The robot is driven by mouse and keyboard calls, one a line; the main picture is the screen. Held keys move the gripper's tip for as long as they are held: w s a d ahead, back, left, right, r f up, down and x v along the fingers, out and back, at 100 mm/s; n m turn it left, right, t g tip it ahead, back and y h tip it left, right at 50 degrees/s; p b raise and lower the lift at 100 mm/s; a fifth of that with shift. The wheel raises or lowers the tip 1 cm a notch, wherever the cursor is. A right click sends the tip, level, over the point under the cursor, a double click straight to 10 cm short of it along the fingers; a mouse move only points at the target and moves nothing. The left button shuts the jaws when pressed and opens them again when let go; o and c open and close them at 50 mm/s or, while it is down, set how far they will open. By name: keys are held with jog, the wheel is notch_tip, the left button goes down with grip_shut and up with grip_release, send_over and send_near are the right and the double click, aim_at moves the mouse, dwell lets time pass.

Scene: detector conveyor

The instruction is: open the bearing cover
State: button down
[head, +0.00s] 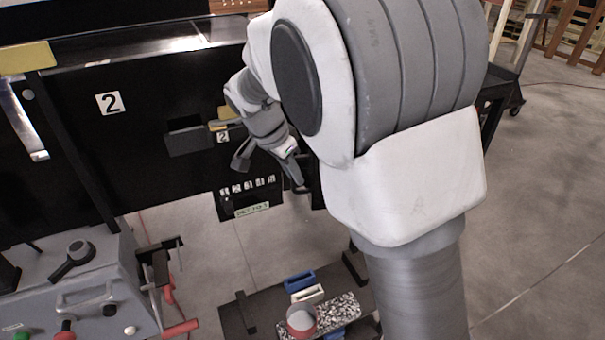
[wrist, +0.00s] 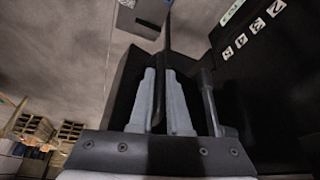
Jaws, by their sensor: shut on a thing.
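In the wrist view my gripper (wrist: 161,105) has its two grey fingers closed around a thin black upright plate (wrist: 167,42). I cannot tell for sure whether this plate is part of the bearing cover. A black box with a row of white number labels (wrist: 242,42) stands just right of the fingers. In the head view my gripper (head: 299,184) is at the right side of that same box (head: 229,208), which has a green label at its front. The fingertips and what they hold are small and partly hidden by my arm there.
A black panel (head: 85,150) with a white "2" label stands behind. A grey control box (head: 95,270) with a lever and knobs is at lower left. A dark bench (head: 238,322) with blue and white blocks is below. Open floor (head: 545,200) lies to the right.

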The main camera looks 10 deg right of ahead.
jog(key=shift+w+a, duration=0.15)
dwell(0.3)
jog(key=c, duration=0.9)
grip_release()
jog(key=p+v, duration=0.1)
jog(key=v, duration=1.6)
jog(key=shift+a+r, duration=0.1)
jog(key=shift+r, duration=0.1)
